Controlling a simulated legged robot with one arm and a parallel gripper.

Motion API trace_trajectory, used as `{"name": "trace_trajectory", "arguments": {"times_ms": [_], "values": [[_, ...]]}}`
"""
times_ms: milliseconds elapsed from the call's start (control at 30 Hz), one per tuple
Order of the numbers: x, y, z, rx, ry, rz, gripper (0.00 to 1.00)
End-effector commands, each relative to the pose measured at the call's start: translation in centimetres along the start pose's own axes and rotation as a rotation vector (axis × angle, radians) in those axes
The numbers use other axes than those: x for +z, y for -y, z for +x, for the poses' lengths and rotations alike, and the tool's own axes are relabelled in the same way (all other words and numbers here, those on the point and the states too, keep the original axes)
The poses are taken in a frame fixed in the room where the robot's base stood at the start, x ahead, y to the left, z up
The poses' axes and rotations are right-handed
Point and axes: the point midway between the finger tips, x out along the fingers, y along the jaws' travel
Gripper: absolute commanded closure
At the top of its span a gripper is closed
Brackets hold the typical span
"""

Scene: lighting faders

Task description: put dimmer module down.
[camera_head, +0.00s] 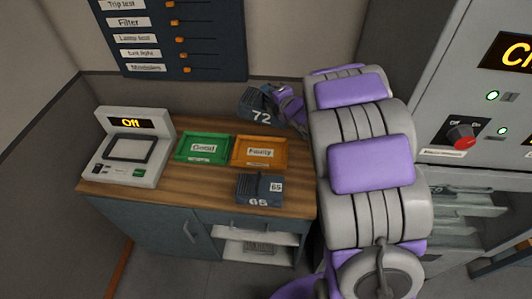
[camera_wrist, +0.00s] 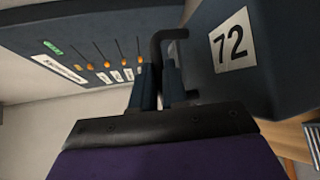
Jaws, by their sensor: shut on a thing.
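The dimmer module marked 72 (camera_head: 258,105) is a dark blue-grey block held at the back right of the wooden bench. My gripper (camera_head: 280,100) is shut on its handle. In the wrist view the module (camera_wrist: 262,75) fills the upper right with a white 72 label, and my gripper (camera_wrist: 165,92) closes on the dark bent handle. A second module marked 65 (camera_head: 259,188) sits at the bench's front right. A green tray labelled Good (camera_head: 180,157) and an orange tray labelled Faulty (camera_head: 239,161) lie between; both look empty. Whether module 72 touches the bench is unclear.
A tester (camera_head: 128,150) with a display reading Off stands at the bench's left. A dark fader panel (camera_head: 175,35) hangs on the wall behind. A grey cabinet (camera_head: 470,110) with a red knob stands at the right. Bare bench top (camera_head: 195,183) shows in front of the trays.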

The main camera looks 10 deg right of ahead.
Motion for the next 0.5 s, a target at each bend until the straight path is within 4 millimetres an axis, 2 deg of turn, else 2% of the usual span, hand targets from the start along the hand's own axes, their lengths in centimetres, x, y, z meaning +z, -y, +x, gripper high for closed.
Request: {"name": "trace_trajectory", "arguments": {"times_ms": [33, 300, 500], "values": [[0.2, 1.4, 0.9, -0.001, -0.016, -0.003, 1.0], [0.6, 8.0, 4.2, 0.004, -0.127, -0.025, 1.0], [-0.4, 11.3, 5.6, 0.01, -0.194, -0.042, 1.0]]}}
